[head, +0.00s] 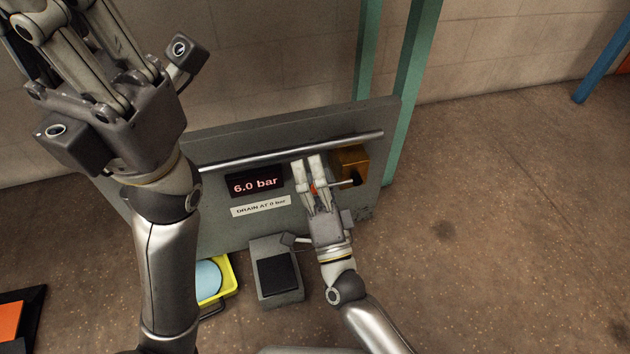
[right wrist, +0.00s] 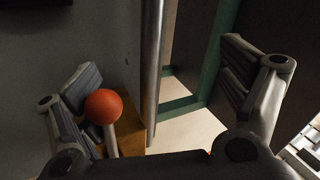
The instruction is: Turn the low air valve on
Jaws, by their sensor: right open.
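The air valve is a brass-coloured block (head: 351,162) low on the right of the grey panel, beneath the metal pipe. Its lever (head: 338,184) lies roughly level, from a dark hub to an orange-red ball knob (head: 314,188). My right gripper (head: 307,168) is open in front of the panel, partly hiding the knob. In the right wrist view, the ball knob (right wrist: 103,106) shows between the open fingers, close to the left one, with the brass block (right wrist: 128,125) behind. My left gripper (head: 85,55) is raised at the upper left; its fingertips are cut off.
The panel (head: 220,225) carries a display (head: 255,184) reading 6.0 bar and a label (head: 261,206) "DRAIN AT 0 bar". A grey foot pedal (head: 276,275) and yellow tray (head: 226,284) stand below. Green posts (head: 412,90) rise behind. The floor at right is clear.

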